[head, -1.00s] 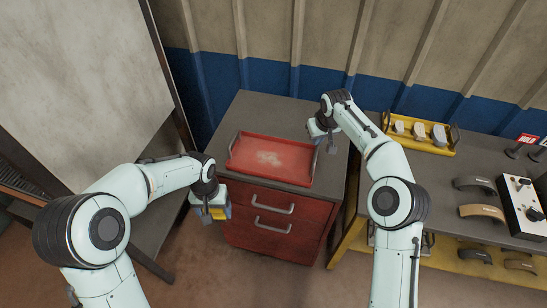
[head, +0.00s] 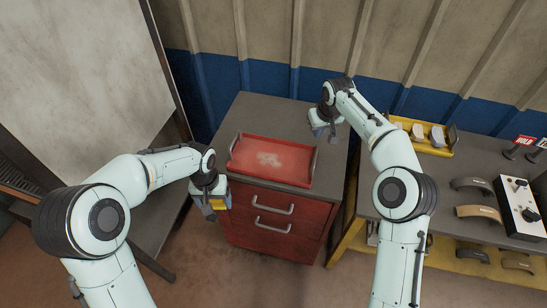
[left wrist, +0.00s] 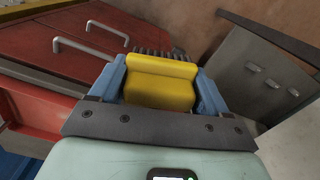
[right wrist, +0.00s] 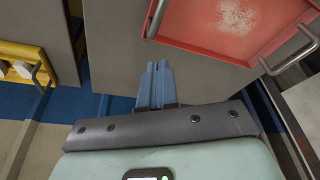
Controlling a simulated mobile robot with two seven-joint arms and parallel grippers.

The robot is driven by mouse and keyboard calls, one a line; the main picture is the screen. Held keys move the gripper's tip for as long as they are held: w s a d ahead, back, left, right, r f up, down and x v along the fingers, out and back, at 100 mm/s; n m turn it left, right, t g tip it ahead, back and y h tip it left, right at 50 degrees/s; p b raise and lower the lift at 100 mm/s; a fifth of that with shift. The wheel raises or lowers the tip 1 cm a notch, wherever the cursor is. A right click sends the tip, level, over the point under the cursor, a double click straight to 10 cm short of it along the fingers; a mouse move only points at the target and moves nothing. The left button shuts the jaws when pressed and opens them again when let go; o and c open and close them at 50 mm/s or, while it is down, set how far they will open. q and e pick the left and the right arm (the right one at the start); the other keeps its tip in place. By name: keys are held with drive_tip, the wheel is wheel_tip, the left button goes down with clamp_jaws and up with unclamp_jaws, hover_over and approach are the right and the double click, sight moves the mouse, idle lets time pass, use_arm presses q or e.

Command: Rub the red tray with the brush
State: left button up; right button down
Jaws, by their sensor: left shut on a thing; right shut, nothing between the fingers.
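The red tray (head: 300,172) lies on top of the cabinet, with a pale, dusty patch on its floor and a handle at each end. It also shows in the right wrist view (right wrist: 200,32). My left gripper (head: 213,204) is shut on the yellow brush (left wrist: 160,88), which has dark bristles along its far side. It holds the brush in the air in front of the cabinet's left side, apart from the tray. My right gripper (head: 325,133) is shut and empty, behind and to the right of the tray; its fingers meet in the right wrist view (right wrist: 157,70).
The grey-topped cabinet (head: 240,110) has red drawers with metal handles (head: 274,208). At right, a workbench (head: 450,175) carries a yellow rack (head: 436,149), curved brake shoes (head: 478,211) and a control box (head: 519,205). A ribbed wall stands behind. A grey panel stands at left.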

use_arm(q)
drive_tip(key=shift+w+r, duration=0.25)
drive_tip(key=shift+r, duration=0.05)
use_arm(e)
drive_tip(key=shift+w+r, duration=0.1)
drive_tip(key=shift+r, duration=0.35)
drive_tip(key=shift+f, duration=0.1)
use_arm(q)
drive_tip(key=shift+s, duration=0.1)
